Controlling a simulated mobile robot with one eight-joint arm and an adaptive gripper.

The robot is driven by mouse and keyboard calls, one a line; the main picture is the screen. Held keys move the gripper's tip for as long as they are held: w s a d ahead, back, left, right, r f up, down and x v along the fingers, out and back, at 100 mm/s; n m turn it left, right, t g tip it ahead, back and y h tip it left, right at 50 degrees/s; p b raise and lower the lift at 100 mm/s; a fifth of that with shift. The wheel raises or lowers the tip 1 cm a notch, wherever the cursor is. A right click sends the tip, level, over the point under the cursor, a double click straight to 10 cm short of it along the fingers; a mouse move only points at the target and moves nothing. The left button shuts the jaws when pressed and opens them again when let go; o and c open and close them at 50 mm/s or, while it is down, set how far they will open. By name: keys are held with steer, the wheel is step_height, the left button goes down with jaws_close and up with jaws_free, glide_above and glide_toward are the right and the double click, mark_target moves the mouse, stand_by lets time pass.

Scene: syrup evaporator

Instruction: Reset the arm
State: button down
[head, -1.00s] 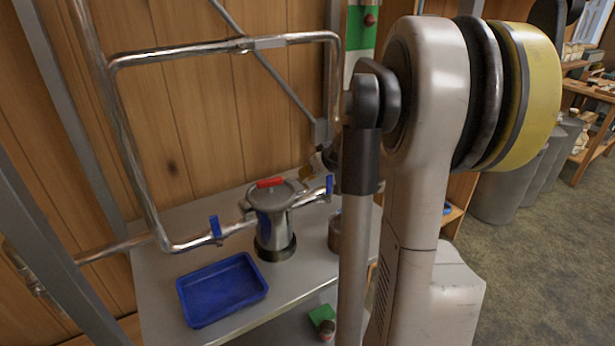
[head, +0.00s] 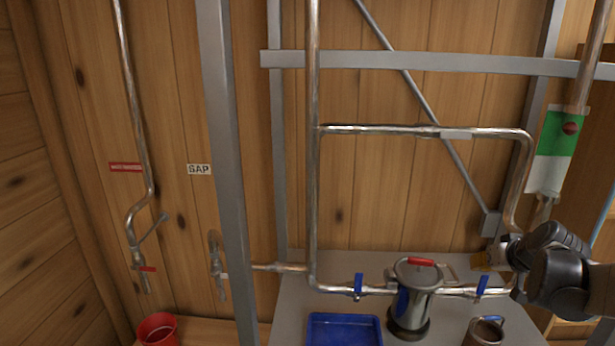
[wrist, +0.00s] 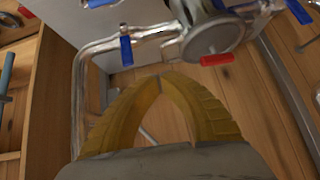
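My arm comes in from the right edge of the head view, with its dark end joints at the right. My gripper (wrist: 166,74) shows in the wrist view as two yellow ribbed fingers that arch together and meet at the tips. Nothing is between them.
On the grey table stand a blue tray (head: 345,330), the metal canister (head: 412,298) and a metal cup (head: 484,332). Pipes with blue valve handles (head: 358,286) run above it. A grey post (head: 228,170) stands at left. A red bucket (head: 157,329) is at lower left.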

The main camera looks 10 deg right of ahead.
steer(key=s+a+n+g+y+b, duration=0.1)
steer(key=s+a+b, duration=0.15)
steer(key=a, duration=0.75)
steer(key=s+a+b, duration=0.1)
steer(key=s+a, duration=0.2)
steer(key=a, duration=0.7)
steer(key=s+a+f+n+b, duration=0.1)
steer(key=s+a+f+b, duration=0.2)
steer(key=s+a, duration=0.9)
step_height(320, 180, down, 3)
steer(key=shift+s+a+f+n+g, duration=0.1)
steer(key=shift+s+a+n+g, duration=0.25)
steer(key=shift+s, duration=0.2)
